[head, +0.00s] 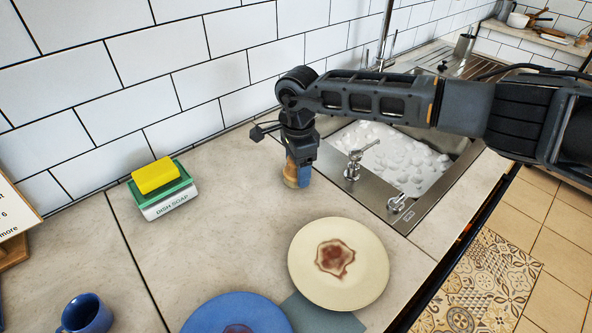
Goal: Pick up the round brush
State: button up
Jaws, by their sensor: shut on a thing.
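The round brush (290,173) is a small tan, wooden-looking thing on the counter, left of the sink. My gripper (298,174) points down over it from above and is shut on it. A blue part shows at the right of the brush, low by the fingers. The gripper body hides most of the brush's upper part. I cannot tell whether its bottom touches the counter.
A sink (424,208) with foam and taps lies to the right. A cream plate (372,282) with a stain, a blue plate (212,312) and a blue mug (86,315) stand in front. A tiled wall rises behind.

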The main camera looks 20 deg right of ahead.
jog(key=shift+r, duration=0.55)
notch_tip(320, 180, up, 3)
jog(key=shift+w+f+b, duration=0.1)
jog(key=shift+f+b, duration=0.1)
jog(key=shift+b, duration=0.4)
jog(key=s+d+r, duration=0.1)
jog(key=d+r, duration=0.1)
jog(key=d, duration=0.1)
jog(key=s+d+r+b, duration=0.1)
jog(key=d+r, duration=0.2)
jog(key=d, duration=0.1)
jog(key=s+d+r+b, duration=0.1)
jog(key=d+r, duration=0.1)
jog(key=d, duration=0.2)
jog(key=shift+d+r, duration=0.15)
jog(key=o, duration=0.5)
jog(key=c, duration=0.4)
jog(key=shift+o, duration=0.2)
